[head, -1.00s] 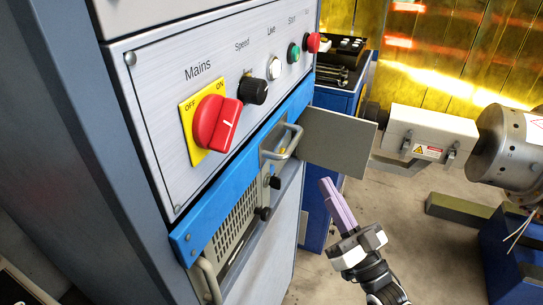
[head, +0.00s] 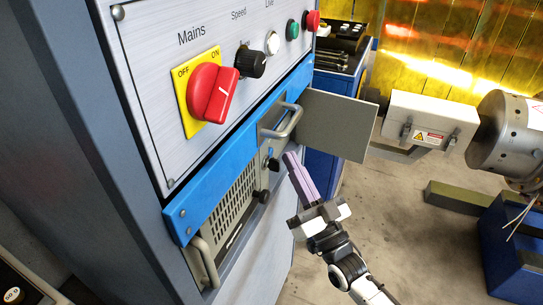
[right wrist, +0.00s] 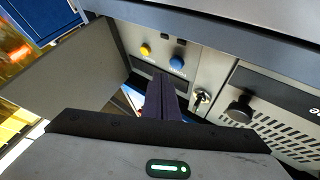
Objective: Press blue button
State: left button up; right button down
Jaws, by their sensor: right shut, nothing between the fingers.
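The blue button (right wrist: 177,62) shows in the right wrist view, on a light panel inside a recess behind an open flap. A yellow button (right wrist: 145,49) is to its left on the same panel. In the head view I cannot make out the blue button. My right gripper (head: 291,158) is shut and empty, with its purple fingers pointing up toward the recess. In the right wrist view its fingertips (right wrist: 160,78) appear just below the blue button and look apart from it. My left gripper is not in view.
The open grey flap (head: 334,124) sticks out to the right of the recess. A metal handle (head: 287,122) and black knobs (head: 262,196) stand out from the cabinet front. The red mains switch (head: 213,92) is above. Open floor (head: 400,230) lies to the right.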

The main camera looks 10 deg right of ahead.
jog(key=shift+w+a, duration=0.3)
jog(key=shift+a, duration=0.1)
dwell(0.7)
dwell(0.7)
jog(key=shift+a, duration=0.1)
dwell(0.3)
jog(key=shift+w+a, duration=0.2)
jog(key=shift+a, duration=0.1)
dwell(0.3)
